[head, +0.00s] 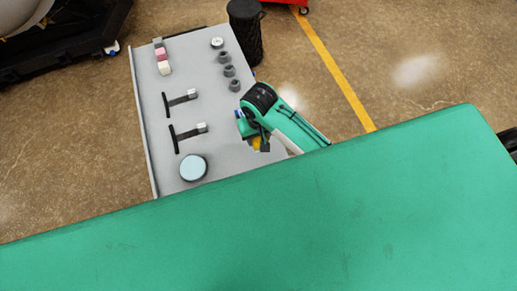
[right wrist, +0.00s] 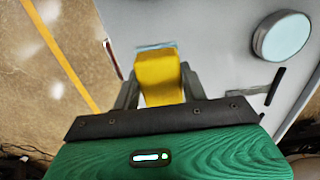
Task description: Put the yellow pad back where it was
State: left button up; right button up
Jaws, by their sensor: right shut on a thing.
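The yellow pad (right wrist: 159,78) is between the fingers of my right gripper (right wrist: 160,88) in the right wrist view, and the gripper is shut on it. A pale blue strip shows at the pad's far end. In the head view, my right gripper (head: 258,143) is over the right side of the grey table (head: 218,150), and only a small bit of the yellow pad (head: 258,144) shows beneath it. I cannot tell whether the pad touches the table. My left gripper is not in view.
On the table are a round light-blue disc (head: 193,167), two black T-shaped tools (head: 186,133), several dark grey round parts (head: 229,71), and pink and white blocks (head: 161,56). A black mesh bin (head: 245,30) stands at the far right edge.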

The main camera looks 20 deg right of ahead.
notch_tip(320, 180, down, 5)
jog(key=shift+s+f+p, duration=0.1)
jog(key=shift+p, duration=0.4)
notch_tip(320, 180, down, 4)
jog(key=shift+f+p, duration=0.1)
jog(key=shift+p, duration=0.35)
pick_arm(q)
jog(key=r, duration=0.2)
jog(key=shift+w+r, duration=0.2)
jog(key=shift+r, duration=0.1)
pick_arm(e)
jog(key=shift+f, duration=0.25)
jog(key=o, duration=0.9)
notch_tip(320, 180, up, 11)
jog(key=b, duration=0.3)
jog(key=shift+r+b, duration=0.15)
jog(key=shift+b, duration=0.2)
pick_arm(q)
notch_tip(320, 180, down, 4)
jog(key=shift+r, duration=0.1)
pick_arm(e)
jog(key=shift+r, duration=0.4)
